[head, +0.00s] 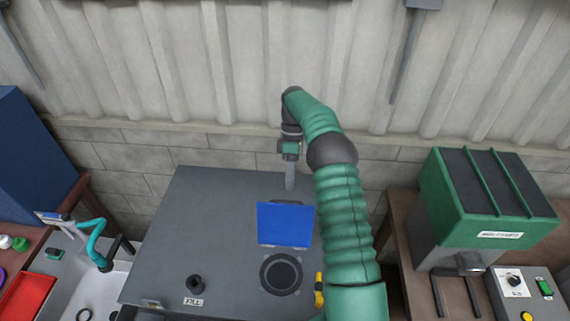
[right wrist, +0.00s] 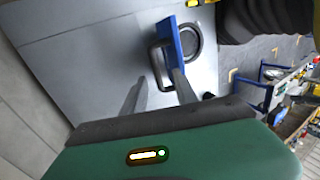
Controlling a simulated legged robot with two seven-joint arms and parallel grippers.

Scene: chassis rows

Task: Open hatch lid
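The blue hatch lid (head: 284,224) stands raised on edge behind a round dark opening (head: 281,274) in the grey cabinet top (head: 225,225). In the right wrist view the lid (right wrist: 168,42) is seen nearly edge-on, with a bar handle (right wrist: 154,62) on its near face and the round opening (right wrist: 190,42) beyond. My right gripper (head: 290,186) points down behind the lid. My left gripper is not in view.
A dark knob (head: 195,284) with a "FILL" label stands on the cabinet's front left. A yellow part (head: 319,289) is beside the opening, partly behind my right arm. A sink (head: 98,292) with a teal tap is left; a green machine (head: 485,205) stands right. A wall rises behind.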

